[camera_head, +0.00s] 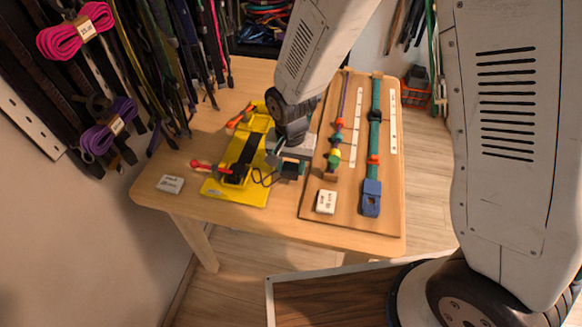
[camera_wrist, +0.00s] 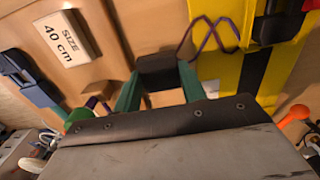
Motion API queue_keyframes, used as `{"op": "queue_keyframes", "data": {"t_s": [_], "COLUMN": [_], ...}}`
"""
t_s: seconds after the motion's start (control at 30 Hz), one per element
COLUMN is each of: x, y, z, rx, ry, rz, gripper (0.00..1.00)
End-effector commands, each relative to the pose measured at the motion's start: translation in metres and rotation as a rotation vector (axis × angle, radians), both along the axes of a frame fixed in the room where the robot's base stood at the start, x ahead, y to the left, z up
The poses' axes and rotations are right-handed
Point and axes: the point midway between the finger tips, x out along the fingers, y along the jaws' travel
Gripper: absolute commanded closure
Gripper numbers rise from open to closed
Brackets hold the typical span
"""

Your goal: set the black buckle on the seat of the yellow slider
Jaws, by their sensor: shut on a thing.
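My gripper (camera_head: 291,160) is shut on the black buckle (camera_head: 291,171), just right of the yellow fixture (camera_head: 258,190) on the table. In the wrist view the buckle (camera_wrist: 157,72) is a dark block between my two green fingers (camera_wrist: 157,84). The yellow fixture (camera_wrist: 233,75) lies to its right there, with a black strip (camera_wrist: 257,65) along it. I cannot tell the yellow slider apart from the rest of the yellow fixture, and its seat is not clear. The buckle appears apart from the yellow fixture.
A thin dark cord (camera_head: 265,181) loops between fixture and gripper. A red-tipped lever (camera_head: 201,164) sticks out left. A wooden board (camera_head: 341,213) with beaded cords, a blue buckle (camera_head: 371,198) and a size label (camera_head: 326,202) lies right. Another label (camera_head: 171,184) lies front left.

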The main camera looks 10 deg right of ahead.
Motion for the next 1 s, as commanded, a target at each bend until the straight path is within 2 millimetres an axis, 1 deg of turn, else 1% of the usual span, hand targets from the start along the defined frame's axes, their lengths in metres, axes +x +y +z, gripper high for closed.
{"op": "queue_keyframes", "data": {"t_s": [0.5, 0.87, 1.0], "x": [0.000, 0.000, 0.002], "y": [0.000, 0.000, 0.005], "z": [0.025, 0.026, 0.026], "rx": [0.001, 0.000, 0.000], "ry": [-0.001, 0.000, 0.000], "rz": [0.000, 0.000, 0.001], "gripper": [0.80, 0.80, 0.80]}}
